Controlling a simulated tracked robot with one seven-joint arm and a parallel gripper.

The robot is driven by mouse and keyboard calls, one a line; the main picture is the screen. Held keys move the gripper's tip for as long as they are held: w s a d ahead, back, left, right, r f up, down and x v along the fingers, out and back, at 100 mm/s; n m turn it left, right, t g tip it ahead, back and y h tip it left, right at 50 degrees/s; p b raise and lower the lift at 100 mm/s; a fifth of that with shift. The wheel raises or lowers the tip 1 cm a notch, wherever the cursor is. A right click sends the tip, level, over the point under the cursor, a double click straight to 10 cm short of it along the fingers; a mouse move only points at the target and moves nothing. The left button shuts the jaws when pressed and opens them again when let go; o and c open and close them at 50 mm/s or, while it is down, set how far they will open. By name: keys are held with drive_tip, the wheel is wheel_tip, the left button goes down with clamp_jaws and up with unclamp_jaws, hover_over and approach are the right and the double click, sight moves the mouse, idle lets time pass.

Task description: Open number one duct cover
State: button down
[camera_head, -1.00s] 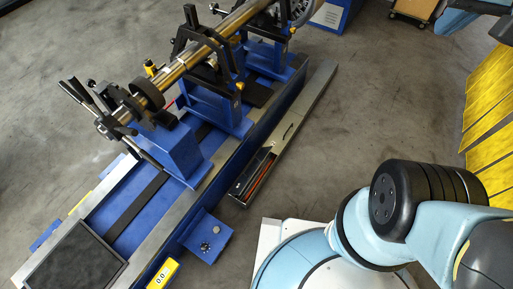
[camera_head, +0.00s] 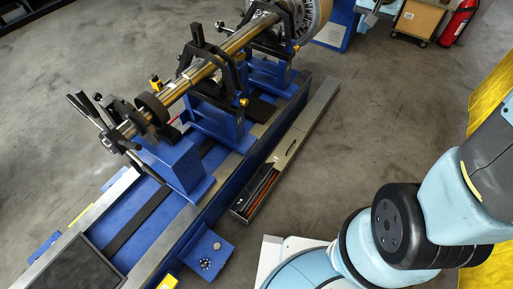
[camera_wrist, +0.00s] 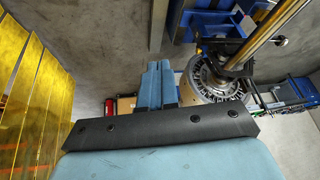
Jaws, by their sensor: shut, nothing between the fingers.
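A long grey duct (camera_head: 312,118) lies on the floor along the right side of the blue machine bed. Its upper stretch is closed by a flat grey cover with a small dark handle (camera_head: 290,144). Its near end (camera_head: 243,213) is open, with dark and reddish long items inside. I cannot read a number on any cover. My gripper (camera_wrist: 156,75) shows in the wrist view as two light blue fingers side by side beyond a black plate. It is shut and empty, away from the duct. It is out of the head view.
The blue balancing machine (camera_head: 215,120) carries a metal shaft with a rotor (camera_head: 312,18). Yellow curtain strips (camera_head: 490,90) hang at the right. A cardboard box (camera_head: 414,20) and a red fire extinguisher (camera_head: 457,22) stand at the back. Floor right of the duct is clear.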

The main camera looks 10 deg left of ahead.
drive_tip(key=w+a+f+y, duration=0.1)
drive_tip(key=w+a+f, duration=0.35)
drive_tip(key=f, duration=0.75)
drive_tip(key=w+a+f+m+g, duration=0.1)
drive_tip(key=w+a+f, duration=0.2)
drive_tip(key=a+f, duration=0.55)
drive_tip(key=w+a+f+y, duration=0.1)
drive_tip(key=w+a+f, duration=0.25)
drive_tip(key=f, duration=1.05)
drive_tip(key=m+g+y, duration=0.2)
approach(257, 184)
drive_tip(key=a+f, duration=0.1)
drive_tip(key=w+a+f, duration=0.1)
drive_tip(key=f, duration=0.1)
drive_tip(key=a+f, duration=0.2)
drive_tip(key=shift+w, duration=0.4)
drive_tip(key=shift+w, duration=0.1)
